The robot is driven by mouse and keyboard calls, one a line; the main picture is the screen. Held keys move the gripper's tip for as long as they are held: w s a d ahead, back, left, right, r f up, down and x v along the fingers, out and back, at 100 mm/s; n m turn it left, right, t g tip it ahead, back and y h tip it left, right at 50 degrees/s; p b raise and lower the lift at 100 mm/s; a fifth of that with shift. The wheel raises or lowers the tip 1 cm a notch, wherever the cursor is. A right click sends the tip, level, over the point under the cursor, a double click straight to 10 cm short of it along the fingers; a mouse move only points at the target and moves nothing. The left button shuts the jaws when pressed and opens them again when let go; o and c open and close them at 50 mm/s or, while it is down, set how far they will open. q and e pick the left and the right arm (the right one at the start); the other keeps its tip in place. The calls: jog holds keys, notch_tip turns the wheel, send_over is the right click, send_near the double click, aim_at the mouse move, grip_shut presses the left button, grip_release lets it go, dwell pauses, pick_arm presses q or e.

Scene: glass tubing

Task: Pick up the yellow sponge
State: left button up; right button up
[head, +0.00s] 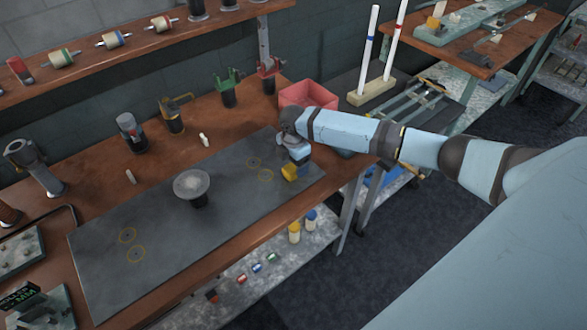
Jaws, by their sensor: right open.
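A small yellow block (289,173), which looks like the yellow sponge, is near the right end of the dark mat on the bench. My right arm reaches in from the right, and my right gripper (296,163) points down right at the yellow block. The gripper is open. The wrist and fingers hide part of the block, so I cannot tell whether the fingers straddle it or touch it. My left gripper is not in view.
A round pale disc on a dark stand (192,185) stands mid-mat (120,272). A pink bin (308,95) is just behind my right wrist. Clamps and small tools line the bench's back. Yellow circles mark clear mat space. The bench's front edge is close to the block.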

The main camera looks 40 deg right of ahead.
aim_at(294, 167)
jog(key=shift+f, duration=1.25)
jog(key=c, duration=1)
jog(key=shift+r, duration=0.15)
notch_tip(294, 167, up, 20)
jog(key=shift+f+b, duration=0.1)
jog(key=shift+b, duration=0.65)
